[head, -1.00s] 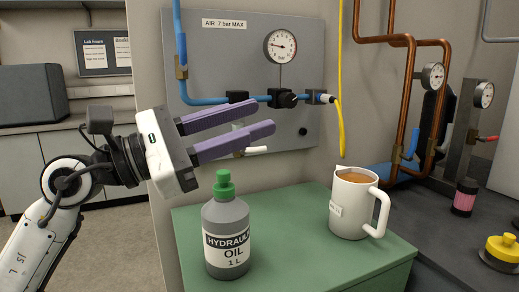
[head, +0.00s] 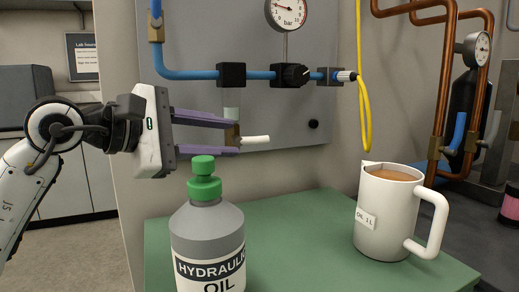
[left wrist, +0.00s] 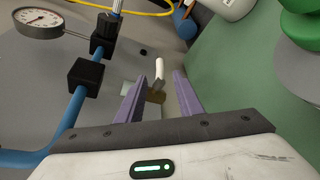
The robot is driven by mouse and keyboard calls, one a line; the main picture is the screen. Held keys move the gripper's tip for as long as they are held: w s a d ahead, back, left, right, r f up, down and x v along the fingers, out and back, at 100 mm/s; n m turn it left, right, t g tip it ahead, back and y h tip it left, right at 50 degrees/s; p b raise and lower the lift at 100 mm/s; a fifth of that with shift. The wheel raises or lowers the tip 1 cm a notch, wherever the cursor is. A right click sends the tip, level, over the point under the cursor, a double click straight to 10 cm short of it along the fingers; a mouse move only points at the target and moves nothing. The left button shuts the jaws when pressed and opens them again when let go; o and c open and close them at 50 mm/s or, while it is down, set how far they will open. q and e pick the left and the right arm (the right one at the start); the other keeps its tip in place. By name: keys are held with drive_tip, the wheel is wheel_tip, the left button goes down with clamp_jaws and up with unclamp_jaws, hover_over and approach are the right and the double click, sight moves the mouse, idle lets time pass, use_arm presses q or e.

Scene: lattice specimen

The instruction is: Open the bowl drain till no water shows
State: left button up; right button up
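The small pale, see-through bowl (head: 231,98) hangs under a black block on the blue air line. Whether water stands in it is too small to tell. Below it is a brass drain valve (head: 232,133) with a white lever (head: 256,139) pointing right, about level. My left gripper (head: 237,138) is open, its purple fingers above and below the brass valve in the head view. In the left wrist view the brass valve (left wrist: 155,97) and white lever (left wrist: 159,69) show between the spread fingers. Contact cannot be made out. My right gripper is not in view.
A grey hydraulic oil bottle (head: 207,240) with a green cap stands on the green bench (head: 310,235), just below the left gripper. A white jug (head: 386,220) of brown liquid stands to the right. A yellow hose (head: 362,90) hangs by the grey panel (head: 200,40).

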sight(251, 140)
use_arm(q)
drive_tip(key=x, duration=0.9)
drive_tip(key=shift+d, duration=0.25)
clamp_jaws()
